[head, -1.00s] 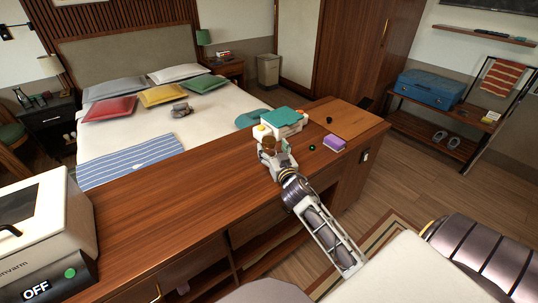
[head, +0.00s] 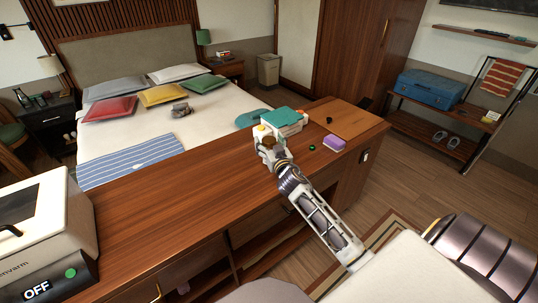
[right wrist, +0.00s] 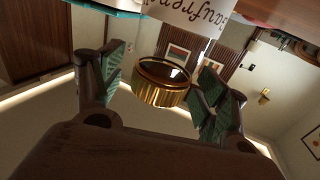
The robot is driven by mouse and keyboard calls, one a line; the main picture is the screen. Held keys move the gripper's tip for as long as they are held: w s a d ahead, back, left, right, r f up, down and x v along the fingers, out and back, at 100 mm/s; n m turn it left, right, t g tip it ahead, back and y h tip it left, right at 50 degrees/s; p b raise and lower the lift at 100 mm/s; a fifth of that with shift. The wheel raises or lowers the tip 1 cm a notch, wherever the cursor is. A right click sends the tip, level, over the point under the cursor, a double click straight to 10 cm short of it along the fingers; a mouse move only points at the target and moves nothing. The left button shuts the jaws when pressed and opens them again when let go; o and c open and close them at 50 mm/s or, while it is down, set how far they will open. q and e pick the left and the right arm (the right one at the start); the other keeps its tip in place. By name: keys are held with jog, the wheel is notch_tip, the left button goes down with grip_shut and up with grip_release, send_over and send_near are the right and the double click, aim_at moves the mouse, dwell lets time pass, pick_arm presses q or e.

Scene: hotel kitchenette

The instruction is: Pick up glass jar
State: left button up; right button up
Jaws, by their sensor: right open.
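The glass jar shows as a brown, shiny lid (head: 268,141) on the wooden counter in the head view, at my right gripper (head: 270,152). In the right wrist view the jar (right wrist: 160,92) has a dark top and a gold ribbed band, and it stands in the gap between the two green-padded fingers of my right gripper (right wrist: 163,70). The fingers are spread apart, with a visible gap on each side of the jar. Its lower body is hidden in the head view. My left gripper is not in view.
A white box with a teal top (head: 284,117) stands just behind the jar. A purple-and-white sponge (head: 334,143) and a small green disc (head: 312,147) lie to the right, before a wooden board (head: 347,119). The counter (head: 190,168) is clear to the left, up to a white appliance (head: 45,225).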

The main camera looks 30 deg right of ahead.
jog(key=shift+w, duration=0.2)
jog(key=c, duration=1.6)
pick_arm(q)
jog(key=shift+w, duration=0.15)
pick_arm(e)
jog(key=shift+r, duration=0.55)
jog(key=shift+r+p, duration=0.4)
jog(key=shift+r, duration=0.55)
notch_tip(320, 180, up, 7)
jog(key=shift+f+p, duration=0.1)
jog(key=shift+p, duration=0.45)
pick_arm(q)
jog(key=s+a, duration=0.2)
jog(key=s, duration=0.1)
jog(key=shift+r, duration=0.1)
